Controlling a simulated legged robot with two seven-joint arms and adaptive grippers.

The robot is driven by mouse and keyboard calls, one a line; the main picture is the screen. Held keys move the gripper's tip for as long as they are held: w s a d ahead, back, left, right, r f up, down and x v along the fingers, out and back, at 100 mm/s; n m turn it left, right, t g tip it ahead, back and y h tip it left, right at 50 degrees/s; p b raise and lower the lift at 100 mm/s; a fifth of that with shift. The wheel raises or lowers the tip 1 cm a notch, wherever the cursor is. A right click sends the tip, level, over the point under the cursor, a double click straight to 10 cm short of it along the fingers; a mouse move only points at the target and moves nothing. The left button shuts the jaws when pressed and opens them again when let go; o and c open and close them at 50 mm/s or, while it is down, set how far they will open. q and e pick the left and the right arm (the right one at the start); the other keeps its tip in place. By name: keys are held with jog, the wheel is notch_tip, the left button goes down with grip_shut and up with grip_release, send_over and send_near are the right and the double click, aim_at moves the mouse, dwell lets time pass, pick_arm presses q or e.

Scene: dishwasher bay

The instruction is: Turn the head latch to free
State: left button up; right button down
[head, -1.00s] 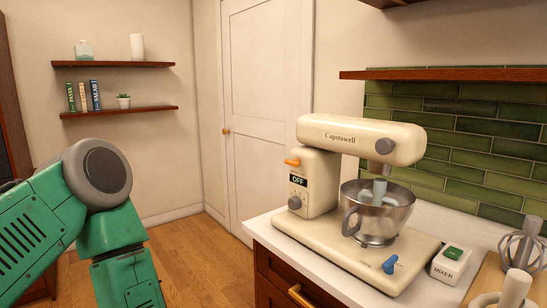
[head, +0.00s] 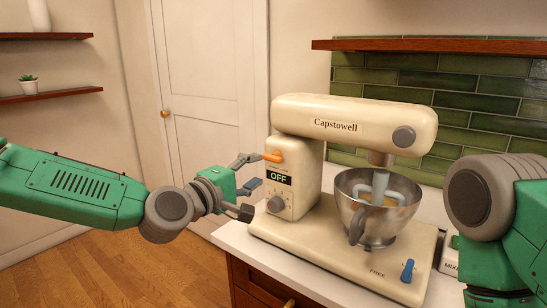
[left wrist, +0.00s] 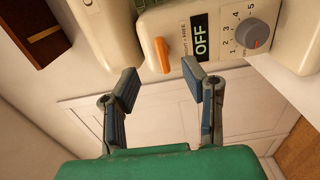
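The cream stand mixer (head: 355,122) stands on the counter with its head level over the bowl. Its orange head latch (head: 274,157) sticks out to the left from the column, above the OFF display. My left gripper (head: 248,173) is open and empty beside the latch, its upper finger close to the latch tip. In the left wrist view the orange latch (left wrist: 162,55) lies just beyond the two parted fingertips, in line with the gap. A partly hidden label there ends in "FREE". My right arm shows at the right edge of the head view, but its gripper is out of view.
A steel bowl (head: 381,207) with a beater in it sits on the mixer base. A blue lever (head: 407,270) stands on the base near the word FREE. A dial (head: 276,204) is below the display. A white door (head: 213,80) is behind; floor is clear at left.

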aim_at(268, 160)
pick_arm(q)
jog(key=x, duration=0.4)
jog(key=shift+w+a+f, duration=0.15)
jog(key=shift+w+a, duration=0.05)
jog(key=shift+a, duration=0.15)
jog(key=shift+w+p, duration=0.3)
jog(key=shift+w, duration=0.95)
jog(key=shift+w+d, duration=0.1)
jog(key=shift+w, duration=0.6)
jog(key=shift+w+d, duration=0.15)
jog(key=shift+d, duration=0.2)
jog(key=shift+w+d, duration=0.1)
jog(key=shift+d, duration=1.15)
jog(key=shift+c, duration=0.3)
jog(key=shift+a, duration=0.15)
jog(key=c, duration=0.8)
jog(key=shift+a, duration=0.45)
grip_shut()
jog(key=shift+a, duration=0.15)
pick_arm(e)
jog(key=shift+a+r, duration=0.3)
jog(key=shift+r, duration=0.15)
